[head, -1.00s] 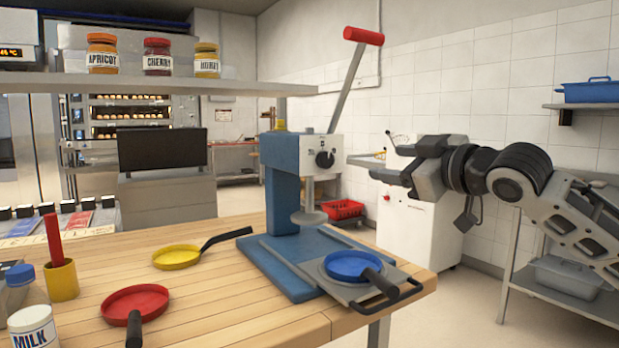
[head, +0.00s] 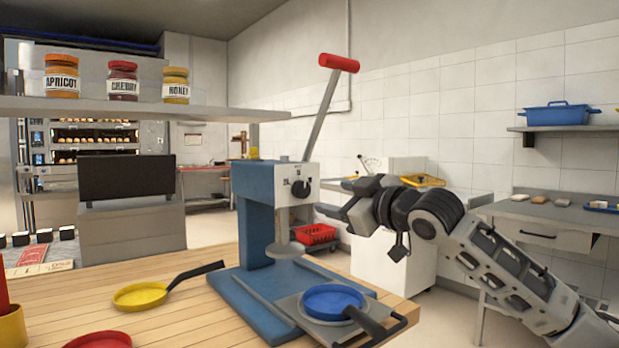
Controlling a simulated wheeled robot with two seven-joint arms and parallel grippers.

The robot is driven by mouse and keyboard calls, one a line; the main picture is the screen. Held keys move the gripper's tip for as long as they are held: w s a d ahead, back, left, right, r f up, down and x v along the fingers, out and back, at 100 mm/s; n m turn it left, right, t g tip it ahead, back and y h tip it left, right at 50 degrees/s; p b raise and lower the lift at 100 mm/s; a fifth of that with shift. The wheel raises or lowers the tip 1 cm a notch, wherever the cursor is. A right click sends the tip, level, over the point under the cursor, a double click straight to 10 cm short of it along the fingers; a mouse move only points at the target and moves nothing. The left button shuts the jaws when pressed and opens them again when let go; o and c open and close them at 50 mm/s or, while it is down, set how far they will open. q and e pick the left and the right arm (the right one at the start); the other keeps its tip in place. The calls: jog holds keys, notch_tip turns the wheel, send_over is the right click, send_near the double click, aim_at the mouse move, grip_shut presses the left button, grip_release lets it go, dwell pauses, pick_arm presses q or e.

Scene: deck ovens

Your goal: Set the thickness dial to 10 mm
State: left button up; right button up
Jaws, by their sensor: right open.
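The thickness dial (head: 299,188) is a small black knob on the white front face of a blue press (head: 254,205). Its markings are too small to read. The press has a long lever with a red grip (head: 339,63), raised and leaning right, and a round grey plate (head: 285,249) below the head. My right gripper (head: 334,211) is open and empty, to the right of the dial and a little lower, apart from it in the picture. Its fingers point left toward the press. My left gripper is not in view.
A blue pan (head: 334,300) rests on the sliding tray at the press's base. A yellow pan (head: 141,296) and a red pan (head: 97,340) lie on the wooden table (head: 200,318). A shelf (head: 140,108) with jars hangs at left. A red basket (head: 315,234) stands behind.

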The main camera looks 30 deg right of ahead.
aim_at(305, 191)
jog(key=w, duration=0.3)
jog(key=w+p, duration=0.1)
jog(key=w, duration=0.5)
jog(key=shift+w+a+p, duration=0.1)
jog(key=shift+a+p, duration=0.2)
jog(key=shift+a, duration=0.1)
jog(key=c, duration=1)
